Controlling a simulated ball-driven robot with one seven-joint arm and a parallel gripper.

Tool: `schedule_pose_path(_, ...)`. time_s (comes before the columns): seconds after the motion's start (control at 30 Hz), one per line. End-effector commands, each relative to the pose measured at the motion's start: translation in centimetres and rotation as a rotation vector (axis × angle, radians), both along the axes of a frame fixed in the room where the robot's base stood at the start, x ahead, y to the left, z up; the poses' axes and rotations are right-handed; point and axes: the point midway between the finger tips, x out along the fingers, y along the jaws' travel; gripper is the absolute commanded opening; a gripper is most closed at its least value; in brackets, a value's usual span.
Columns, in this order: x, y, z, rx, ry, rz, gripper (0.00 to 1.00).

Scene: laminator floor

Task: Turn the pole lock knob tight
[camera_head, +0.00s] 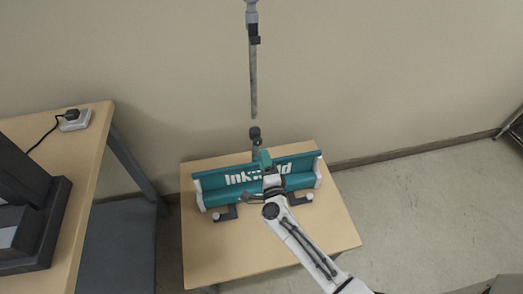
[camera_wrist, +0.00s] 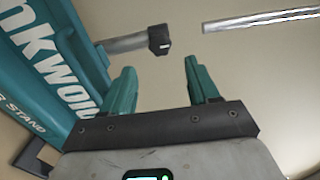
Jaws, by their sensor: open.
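The teal banner stand (camera_head: 222,197) with white lettering stands on a small wooden table. A short grey pole (camera_wrist: 125,43) rises from it and ends in a black collar (camera_head: 255,132), which looks like the pole lock; the collar also shows in the wrist view (camera_wrist: 158,39). A separate knob cannot be made out. A thin upper pole (camera_head: 253,85) is apart from the collar, above it in the head view; its end also shows in the wrist view (camera_wrist: 260,22). My gripper (camera_head: 262,158) has teal fingers, open and empty (camera_wrist: 162,82), short of the collar and not touching it.
The small wooden table (camera_head: 225,255) has bare top in front of the stand. A larger table (camera_head: 82,150) at left holds a dark machine (camera_head: 35,225) and a white socket box (camera_head: 76,120) with a cable. The wall is close behind; floor at right is clear.

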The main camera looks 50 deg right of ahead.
Motion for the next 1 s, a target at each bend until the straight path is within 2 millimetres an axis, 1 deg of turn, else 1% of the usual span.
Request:
schedule_pose_path(0.03, -0.8, 0.5, 0.0, 0.000, 0.002, 0.001, 0.60)
schedule_pose_path(0.1, -1.7, 1.1, 0.0, 0.000, 0.002, 0.001, 0.60)
schedule_pose_path(0.3, -3.1, 2.0, 0.0, 0.001, 0.001, 0.000, 0.60)
schedule_pose_path(1.0, -3.2, 2.2, 0.0, 0.000, 0.000, 0.001, 0.60)
